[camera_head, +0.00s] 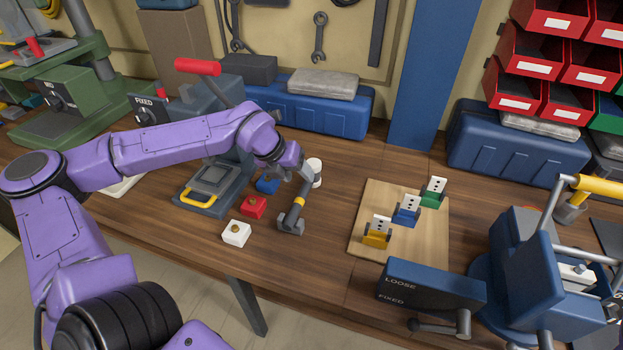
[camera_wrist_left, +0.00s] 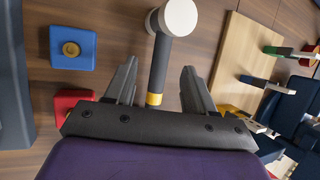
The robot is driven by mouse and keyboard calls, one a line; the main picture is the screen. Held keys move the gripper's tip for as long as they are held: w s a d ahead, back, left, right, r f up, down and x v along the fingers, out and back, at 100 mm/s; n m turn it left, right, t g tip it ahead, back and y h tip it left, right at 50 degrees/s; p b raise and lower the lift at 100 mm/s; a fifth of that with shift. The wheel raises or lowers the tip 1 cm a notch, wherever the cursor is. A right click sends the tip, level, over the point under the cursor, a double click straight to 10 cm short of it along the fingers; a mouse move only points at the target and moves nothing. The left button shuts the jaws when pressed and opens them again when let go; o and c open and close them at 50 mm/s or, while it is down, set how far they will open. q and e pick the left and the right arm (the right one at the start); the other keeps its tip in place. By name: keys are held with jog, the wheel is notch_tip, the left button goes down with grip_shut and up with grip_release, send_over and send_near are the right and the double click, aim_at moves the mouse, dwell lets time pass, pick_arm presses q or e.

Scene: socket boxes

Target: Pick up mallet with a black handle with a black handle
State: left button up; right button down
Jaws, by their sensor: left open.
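My left gripper (camera_head: 304,173) is open over the handle. In the left wrist view its two fingers (camera_wrist_left: 158,78) stand apart on either side of the handle. My right gripper is out of view.
White (camera_head: 236,233), red (camera_head: 253,207) and blue (camera_head: 267,184) blocks stand left of the mallet. A wooden board (camera_head: 372,206) with yellow, blue and green pieces lies to the right. A blue vise (camera_head: 520,270) is at the front right. Bare bench separates mallet and board.

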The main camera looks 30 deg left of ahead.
pick_arm(q)
jog(key=x, duration=0.5)
jog(key=shift+w+d+f, duration=0.1)
jog(key=shift+w+f, duration=0.1)
jog(key=shift+w, duration=0.15)
jog(key=shift+r, duration=0.1)
grip_shut()
